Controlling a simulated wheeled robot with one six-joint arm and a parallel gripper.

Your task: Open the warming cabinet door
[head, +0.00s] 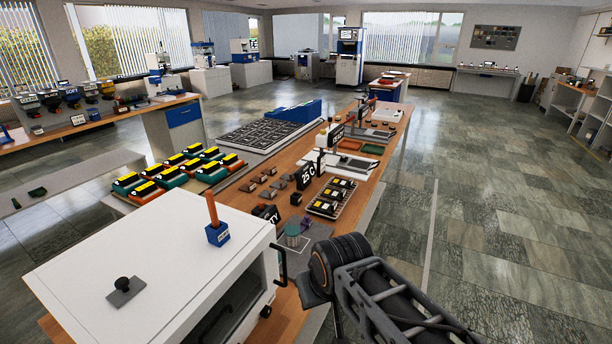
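The warming cabinet, a white box (165,235), fills the lower left of the head view. Its door (262,283), with a dark window, is on the side facing right and appears closed. A black upright handle (281,264) stands out near the door's far edge. My arm comes in from the lower right, and its dark wrist end is just right of the handle. My gripper (313,288) shows only as a dark part beside the door; its fingertips cannot be made out. I cannot see any contact with the handle.
A blue block with an orange stick (217,231) and a black knob on a grey plate (124,288) sit on the cabinet top. The wooden bench (249,200) beyond holds trays and a "25 C" sign (306,176). The tiled floor (500,230) to the right is clear.

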